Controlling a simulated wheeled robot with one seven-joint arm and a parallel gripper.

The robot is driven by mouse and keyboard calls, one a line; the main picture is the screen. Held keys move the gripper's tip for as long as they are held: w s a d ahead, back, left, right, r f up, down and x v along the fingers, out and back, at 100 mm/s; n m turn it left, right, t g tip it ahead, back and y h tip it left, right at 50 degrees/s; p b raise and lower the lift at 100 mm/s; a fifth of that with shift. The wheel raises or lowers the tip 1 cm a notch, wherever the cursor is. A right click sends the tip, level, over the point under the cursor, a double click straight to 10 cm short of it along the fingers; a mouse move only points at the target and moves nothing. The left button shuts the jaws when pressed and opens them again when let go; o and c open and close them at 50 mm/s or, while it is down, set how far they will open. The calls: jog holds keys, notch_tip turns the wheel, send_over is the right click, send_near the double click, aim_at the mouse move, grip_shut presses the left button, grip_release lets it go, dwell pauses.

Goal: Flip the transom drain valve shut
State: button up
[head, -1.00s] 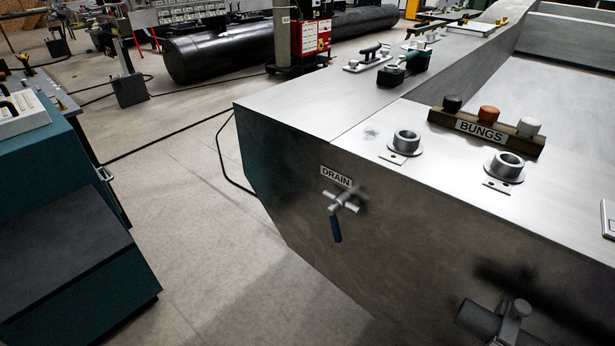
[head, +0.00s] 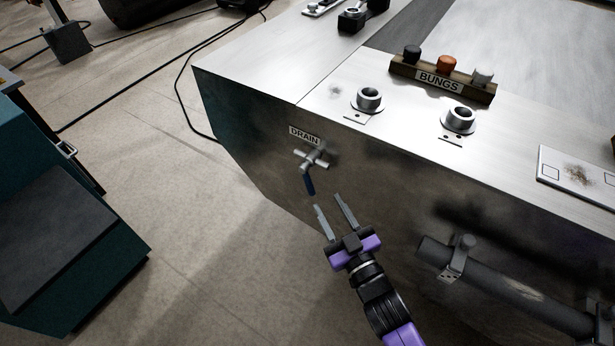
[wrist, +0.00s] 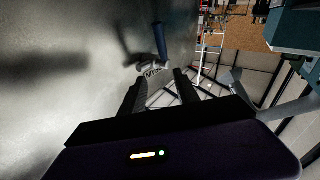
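The drain valve (head: 313,158) is a small metal tap on the metal transom face, under a white DRAIN label (head: 304,136). Its blue lever (head: 308,184) hangs down, tilted slightly. My gripper (head: 328,201) is open and empty, below and a little right of the lever's end in the head view, apart from it. In the wrist view the blue lever (wrist: 160,41) shows beyond the fingers (wrist: 158,82), near the upper middle.
A grey pipe (head: 510,300) with a clamp runs along the transom to the right of my arm. On the deck above are two metal fittings (head: 459,120) and a BUNGS rack (head: 440,82). A teal cabinet (head: 110,285) stands at left, with clear floor between.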

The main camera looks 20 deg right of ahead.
aim_at(311, 190)
jog(key=shift+g, duration=0.4)
jog(key=w+f, duration=0.1)
jog(key=w, duration=0.2)
jog(key=w+f, duration=0.2)
jog(key=w, duration=0.2)
jog(key=w+f, duration=0.1)
jog(key=w, duration=0.3)
jog(key=shift+a+f, duration=0.25)
jog(key=shift+a, duration=0.1)
jog(key=shift+c, duration=0.4)
grip_shut()
jog(key=shift+f, duration=0.1)
